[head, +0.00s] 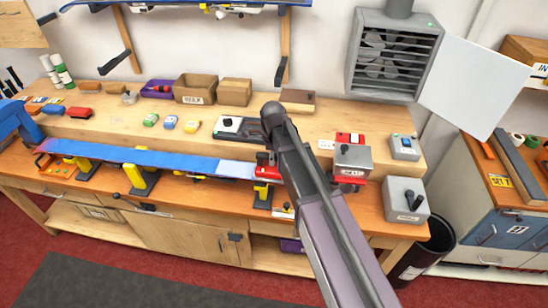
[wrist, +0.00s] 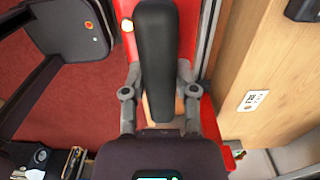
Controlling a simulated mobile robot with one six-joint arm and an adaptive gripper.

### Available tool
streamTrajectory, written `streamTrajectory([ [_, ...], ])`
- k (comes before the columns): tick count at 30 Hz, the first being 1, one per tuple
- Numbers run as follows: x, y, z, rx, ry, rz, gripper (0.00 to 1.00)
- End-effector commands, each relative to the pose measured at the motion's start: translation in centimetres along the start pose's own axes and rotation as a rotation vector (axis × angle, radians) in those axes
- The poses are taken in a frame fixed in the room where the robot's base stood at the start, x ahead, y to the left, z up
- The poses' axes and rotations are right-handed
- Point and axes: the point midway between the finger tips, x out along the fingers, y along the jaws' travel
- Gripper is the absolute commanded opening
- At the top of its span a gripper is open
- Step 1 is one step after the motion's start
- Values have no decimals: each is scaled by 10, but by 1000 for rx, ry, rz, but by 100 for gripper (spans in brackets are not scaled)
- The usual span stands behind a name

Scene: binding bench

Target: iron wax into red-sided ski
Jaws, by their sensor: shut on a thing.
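In the wrist view my gripper (wrist: 160,93) is shut on the black handle (wrist: 157,45) of a red-bodied iron (wrist: 211,125), one finger on each side. In the head view my arm hides the gripper; a red part shows just left of the arm, near the ski's right end, and I cannot tell whether it is the iron. A ski (head: 135,157) lies base up along the bench on yellow and black supports. Its base is blue, paler at the right, with some red at the left end. Small green, blue and yellow wax blocks (head: 170,122) lie on the raised shelf.
A cardboard wax box (head: 195,89) stands at the back. A grey box (head: 353,160) and a grey unit (head: 404,199) stand right of my arm. A vent with fans (head: 392,52) hangs above. A black bin (head: 425,248) stands at the bench's right end.

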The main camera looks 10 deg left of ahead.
Motion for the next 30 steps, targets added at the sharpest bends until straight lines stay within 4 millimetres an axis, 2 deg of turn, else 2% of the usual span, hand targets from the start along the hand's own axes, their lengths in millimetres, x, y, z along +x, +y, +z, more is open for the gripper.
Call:
streamTrajectory([
  [15,-2,1,-30,2,4,0,0],
  [30,-2,0,-34,2,4,0,0],
])
